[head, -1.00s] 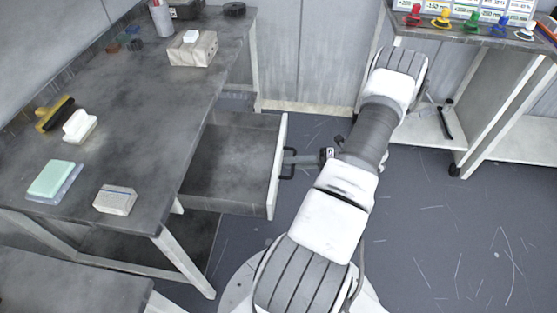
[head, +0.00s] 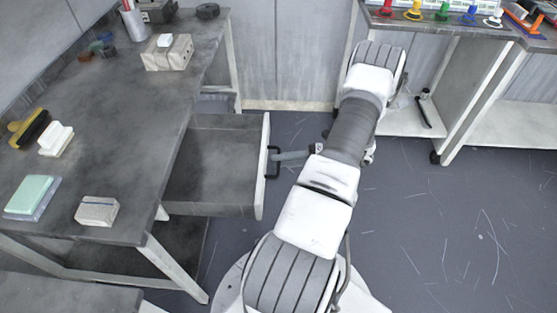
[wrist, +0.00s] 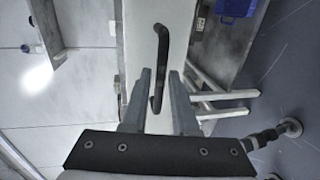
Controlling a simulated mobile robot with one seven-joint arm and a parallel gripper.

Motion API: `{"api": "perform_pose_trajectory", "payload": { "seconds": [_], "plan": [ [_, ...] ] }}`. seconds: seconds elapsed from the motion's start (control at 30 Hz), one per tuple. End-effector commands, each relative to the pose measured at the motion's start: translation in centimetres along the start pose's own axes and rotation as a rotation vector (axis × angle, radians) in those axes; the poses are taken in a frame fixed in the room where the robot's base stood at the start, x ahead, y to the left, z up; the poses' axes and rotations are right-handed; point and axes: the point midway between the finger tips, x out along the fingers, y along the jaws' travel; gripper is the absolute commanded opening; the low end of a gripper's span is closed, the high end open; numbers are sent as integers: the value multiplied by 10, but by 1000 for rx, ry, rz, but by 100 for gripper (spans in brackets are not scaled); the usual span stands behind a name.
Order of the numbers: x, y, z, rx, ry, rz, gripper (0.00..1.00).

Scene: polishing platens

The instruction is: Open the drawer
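The grey drawer (head: 215,165) sticks well out from under the workbench, and its inside looks empty. Its pale front panel (head: 263,165) carries a dark bar handle (head: 273,163), which also shows in the wrist view (wrist: 162,45). My gripper (head: 283,156) is at the handle, reaching in from the right. In the wrist view my gripper's two fingers (wrist: 160,85) stand apart, with the near end of the handle between their tips. A gap shows beside the bar, so the fingers are not closed on it.
The workbench (head: 120,130) holds a stone block (head: 167,52), brushes and a green sponge block (head: 33,195) on its left part. A second bench (head: 455,34) with coloured knobs stands at the back right. The floor (head: 420,215) right of my arm is clear.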

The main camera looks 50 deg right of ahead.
Motion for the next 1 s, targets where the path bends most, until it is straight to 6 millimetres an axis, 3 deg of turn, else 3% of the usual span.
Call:
{"api": "perform_pose_trajectory", "payload": {
  "seconds": [0.4, 0.6, 0.8, 1.0],
  "plan": [
    [-100, 0, 0, 0, -5, -3, 27],
    [-139, 0, 0, 1, -3, -1, 27],
    [-158, 0, 0, 0, -1, 0, 27],
    [-160, 0, 0, 1, -1, 0, 27]
  ]
}}
